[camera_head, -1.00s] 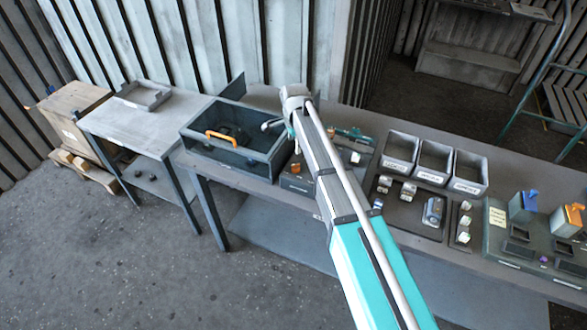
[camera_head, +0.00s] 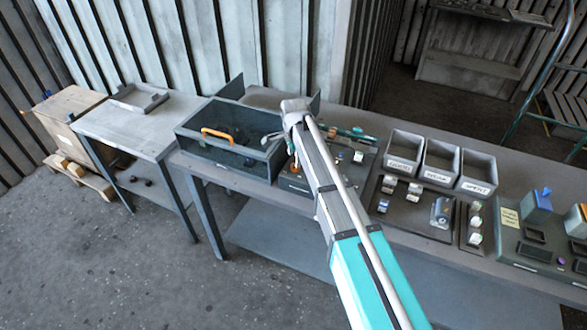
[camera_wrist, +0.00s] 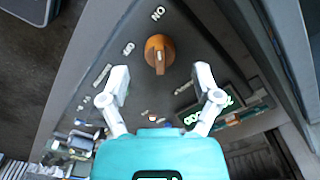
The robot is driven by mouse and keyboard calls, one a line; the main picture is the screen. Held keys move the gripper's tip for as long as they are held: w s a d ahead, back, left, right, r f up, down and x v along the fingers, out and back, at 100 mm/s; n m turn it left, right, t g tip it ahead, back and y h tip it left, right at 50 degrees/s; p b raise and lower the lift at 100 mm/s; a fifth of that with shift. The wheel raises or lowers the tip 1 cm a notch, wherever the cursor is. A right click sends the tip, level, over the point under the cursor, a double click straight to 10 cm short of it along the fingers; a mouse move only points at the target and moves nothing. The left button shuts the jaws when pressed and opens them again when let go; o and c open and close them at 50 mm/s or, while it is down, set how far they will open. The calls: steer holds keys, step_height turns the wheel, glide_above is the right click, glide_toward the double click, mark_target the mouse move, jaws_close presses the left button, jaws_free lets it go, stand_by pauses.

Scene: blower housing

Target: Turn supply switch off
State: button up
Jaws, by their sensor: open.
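The supply switch is an orange rotary knob (camera_wrist: 158,52) on a dark panel (camera_wrist: 185,35) in the wrist view. Its grip runs roughly up and down in the picture, in line with the ON mark (camera_wrist: 158,13) above it. A second mark, hard to read, lies to the knob's left. My gripper (camera_wrist: 162,82) is open, with one white finger on each side below the knob. Nothing is between the fingers, and they look apart from the knob. In the head view my arm covers most of the gripper and the panel.
A green-lit display (camera_wrist: 208,110) sits right of the fingers. Labelled bins (camera_head: 404,153) and small parts stand to the right on the bench (camera_head: 520,284).

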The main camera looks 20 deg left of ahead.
mark_target(294, 164)
steer(key=shift+f+b, duration=1.3)
steer(key=shift+f, duration=0.3)
steer(key=shift+c, duration=0.2)
jaws_close()
